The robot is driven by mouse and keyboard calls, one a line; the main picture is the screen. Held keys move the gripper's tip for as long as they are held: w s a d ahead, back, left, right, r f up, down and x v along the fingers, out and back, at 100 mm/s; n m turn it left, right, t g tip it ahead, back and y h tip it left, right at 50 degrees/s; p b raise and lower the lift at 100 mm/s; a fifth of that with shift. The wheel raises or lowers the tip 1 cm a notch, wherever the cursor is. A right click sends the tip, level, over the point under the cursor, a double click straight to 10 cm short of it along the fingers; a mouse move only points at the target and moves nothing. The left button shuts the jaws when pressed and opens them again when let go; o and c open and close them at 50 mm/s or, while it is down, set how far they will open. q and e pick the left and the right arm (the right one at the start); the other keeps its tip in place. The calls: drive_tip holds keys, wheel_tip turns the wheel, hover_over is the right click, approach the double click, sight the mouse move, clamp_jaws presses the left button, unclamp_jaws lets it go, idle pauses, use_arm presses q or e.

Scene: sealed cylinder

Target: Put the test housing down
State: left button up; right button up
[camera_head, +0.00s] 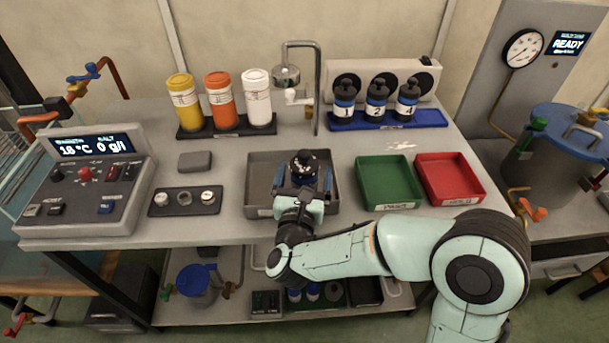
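The test housing (303,162), a dark rounded body with a black top, is at the grey tray (256,205) in the middle of the bench. It looks upright; its lower part is hidden by my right gripper. My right gripper (304,181) reaches in from the front, with one blue finger on each side of the housing. The fingers are spread wide and a gap seems to show on each side. Whether the housing rests on the tray floor is hard to see. My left gripper is not in view.
A green tray (387,181) and a red tray (450,178) stand to the right. Behind are a blue rack (425,119) with three numbered black housings, a tap (317,90) and three capped jars (219,100). A control panel (85,190) stands left.

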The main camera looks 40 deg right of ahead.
drive_tip(key=shift+s+f, duration=0.1)
drive_tip(key=shift+f, duration=0.75)
drive_tip(key=shift+r+p, duration=0.15)
drive_tip(key=shift+p, duration=0.15)
drive_tip(key=shift+r+p, duration=0.6)
drive_tip(key=shift+p, duration=0.25)
use_arm(q)
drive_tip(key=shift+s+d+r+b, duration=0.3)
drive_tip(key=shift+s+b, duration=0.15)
drive_tip(key=shift+b, duration=0.3)
use_arm(e)
drive_tip(key=v, duration=1.2)
drive_tip(key=shift+r, duration=0.3)
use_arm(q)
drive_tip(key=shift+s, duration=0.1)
use_arm(e)
drive_tip(key=shift+a, duration=0.1)
